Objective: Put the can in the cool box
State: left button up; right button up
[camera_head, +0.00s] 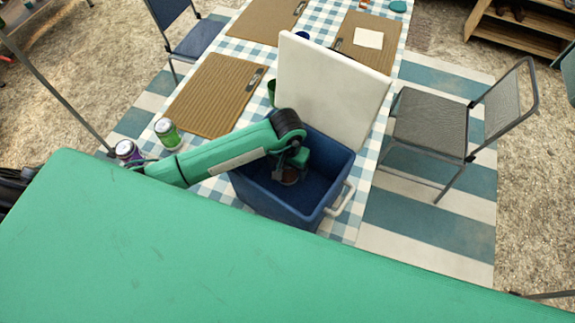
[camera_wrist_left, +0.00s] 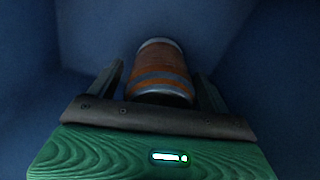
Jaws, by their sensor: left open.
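The blue cool box (camera_head: 268,203) stands on the checked table with its white lid (camera_head: 332,88) raised. My left arm reaches over the box, and my left gripper (camera_head: 292,163) is inside it. In the left wrist view the gripper (camera_wrist_left: 161,72) is open, with a finger on each side of an orange-brown can (camera_wrist_left: 160,72) with blue-grey bands. Blue box walls surround the can. The can (camera_head: 289,178) also shows partly in the head view, low in the box under the gripper. Whether it touches the box floor is unclear. My right gripper is out of view.
A green cup (camera_head: 271,92) is behind the box. Woven mats (camera_head: 214,93) lie further back. A chair (camera_head: 432,124) stands to the right.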

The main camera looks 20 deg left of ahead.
pick_arm(q)
jog(key=shift+r, duration=0.1)
jog(key=shift+r, duration=0.15)
notch_tip(320, 180, up, 10)
jog(key=b, duration=0.2)
jog(key=shift+r+b, duration=0.1)
jog(key=shift+b, duration=0.3)
jog(key=shift+r, duration=0.8)
jog(key=shift+r, duration=0.1)
